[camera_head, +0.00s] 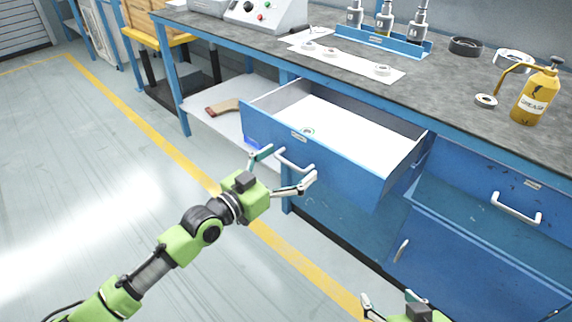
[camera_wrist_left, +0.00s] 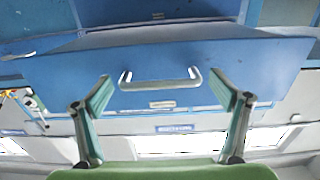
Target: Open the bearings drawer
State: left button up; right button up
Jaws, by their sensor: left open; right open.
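The blue bearings drawer (camera_head: 335,157) stands pulled out of the bench in the head view. Its white inside shows, with a small ring-shaped bearing (camera_head: 307,131) near the front left. Its pale bar handle (camera_head: 293,162) is on the front; the handle also shows in the left wrist view (camera_wrist_left: 160,83). My left gripper (camera_head: 287,170) is open at the drawer front, its fingers spread to either side of the handle, with nothing between them gripped. My right gripper (camera_head: 388,304) is open at the bottom edge of the head view, away from the drawer and partly cut off.
A second blue drawer (camera_head: 475,190) to the right is shut, with a cupboard door (camera_head: 470,262) below. The bench top (camera_head: 455,80) holds a yellow grease can (camera_head: 535,95), several bearing parts and a blue tool rack (camera_head: 380,42). The floor at left is clear.

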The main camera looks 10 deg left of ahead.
pick_arm(q)
jog(key=v, duration=1.2)
